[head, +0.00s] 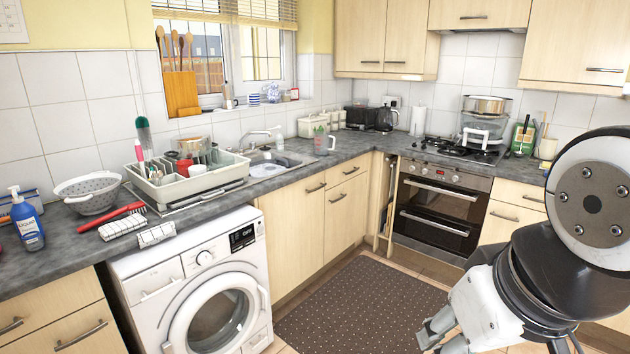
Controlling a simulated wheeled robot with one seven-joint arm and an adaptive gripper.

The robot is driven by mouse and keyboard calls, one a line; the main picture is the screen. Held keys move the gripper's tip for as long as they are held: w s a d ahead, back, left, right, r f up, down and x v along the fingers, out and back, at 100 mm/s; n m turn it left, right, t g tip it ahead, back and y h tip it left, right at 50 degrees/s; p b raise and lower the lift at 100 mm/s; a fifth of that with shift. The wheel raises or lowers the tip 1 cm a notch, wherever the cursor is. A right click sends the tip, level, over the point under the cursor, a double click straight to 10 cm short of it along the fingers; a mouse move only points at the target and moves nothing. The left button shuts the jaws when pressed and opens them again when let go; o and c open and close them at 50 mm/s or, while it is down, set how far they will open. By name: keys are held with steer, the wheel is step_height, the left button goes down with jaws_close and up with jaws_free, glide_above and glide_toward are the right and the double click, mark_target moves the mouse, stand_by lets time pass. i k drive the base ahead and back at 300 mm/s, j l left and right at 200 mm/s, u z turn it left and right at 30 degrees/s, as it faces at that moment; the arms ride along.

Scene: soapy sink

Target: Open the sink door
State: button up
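The sink (268,170) is set in the grey worktop at the back, left of centre. Under it is a pale wood cupboard door (292,232), flush with the cabinet front, so it looks shut. Its bar handle (316,187) is near the top right corner. To its right are a narrow drawer (347,172) and a door (345,215) below, both also shut. My gripper (441,330) is at the lower right, in front of the dark mat and apart from the sink door. Part of it is cut off by the lower edge; its opening is unclear and I see nothing held.
A white washing machine (205,285) stands left of the sink door. A dotted brown mat (350,310) covers clear floor in front. The oven (437,207) is to the right. A dish rack (192,185) stands on the worktop. The corner has a narrow open slot (385,205).

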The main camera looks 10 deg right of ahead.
mark_target(293, 214)
steer(key=i+l+z, duration=0.1)
steer(key=i+z, duration=0.15)
steer(key=i, duration=1.35)
steer(key=i+l+u, duration=0.1)
steer(key=i+u, duration=0.2)
steer(key=i, duration=0.15)
steer(key=i+l+u, duration=0.3)
steer(key=i, duration=0.15)
steer(key=i+l+u, duration=0.2)
steer(key=i+u, duration=0.15)
steer(key=i, duration=0.1)
